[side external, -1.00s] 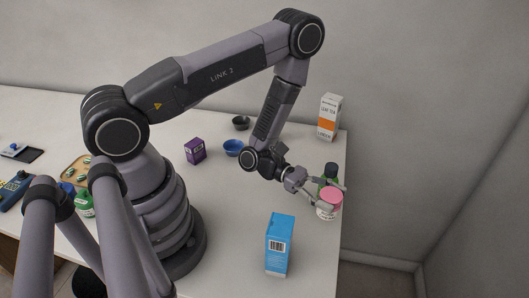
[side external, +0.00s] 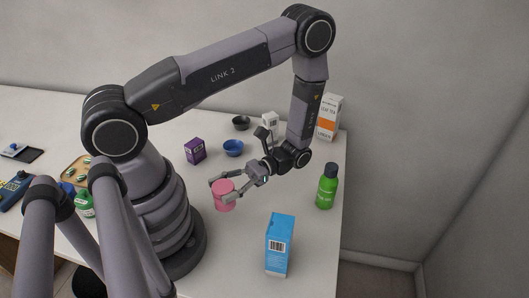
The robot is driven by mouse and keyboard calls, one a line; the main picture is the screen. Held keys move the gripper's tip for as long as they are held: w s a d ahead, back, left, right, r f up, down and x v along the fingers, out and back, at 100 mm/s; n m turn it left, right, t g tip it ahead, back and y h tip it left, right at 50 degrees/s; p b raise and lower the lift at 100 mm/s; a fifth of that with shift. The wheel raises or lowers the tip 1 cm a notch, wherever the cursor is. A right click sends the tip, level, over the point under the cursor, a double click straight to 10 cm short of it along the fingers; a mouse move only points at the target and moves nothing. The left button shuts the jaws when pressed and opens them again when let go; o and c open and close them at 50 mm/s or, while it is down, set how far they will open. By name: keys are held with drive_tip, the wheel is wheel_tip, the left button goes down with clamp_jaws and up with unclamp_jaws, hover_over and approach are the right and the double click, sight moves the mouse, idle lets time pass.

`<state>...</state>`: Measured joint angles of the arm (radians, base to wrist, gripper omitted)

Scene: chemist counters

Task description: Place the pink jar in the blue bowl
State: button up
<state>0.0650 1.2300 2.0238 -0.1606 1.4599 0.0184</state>
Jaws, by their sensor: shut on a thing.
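The pink jar (side external: 224,200) is between the fingers of my gripper (side external: 226,190), which is shut on it. The jar looks roughly upright, in front of the blue bowl in the picture. I cannot tell for sure how high it is above the counter. The blue bowl (side external: 233,147) stands on the counter behind the gripper and looks empty. It is apart from the jar.
A purple box (side external: 195,151) stands left of the bowl and a dark bowl (side external: 241,122) behind it. A white box (side external: 270,124) is to the right. A blue box (side external: 279,245), a green bottle (side external: 327,187) and an orange-white box (side external: 329,118) stand farther right.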

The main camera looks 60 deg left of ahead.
drive_tip(key=s+a+r+m+t+y, duration=0.1)
drive_tip(key=a+r+m+y, duration=0.1)
drive_tip(key=a+m+y, duration=0.25)
drive_tip(key=s+a+r+m+t+y, duration=0.1)
drive_tip(key=s+a+r+m+y, duration=0.15)
drive_tip(key=a+y, duration=0.35)
drive_tip(key=m+t+y, duration=0.8)
drive_tip(key=t, duration=0.1)
hover_over(234, 149)
drive_tip(key=d, duration=0.1)
drive_tip(key=f, duration=0.9)
drive_tip(key=shift+s+f, duration=0.25)
drive_tip(key=shift+s, duration=0.05)
drive_tip(key=shift+f, duration=1.65)
drive_tip(key=o, duration=1.1)
drive_tip(key=shift+f, duration=0.1)
drive_tip(key=shift+o, duration=0.2)
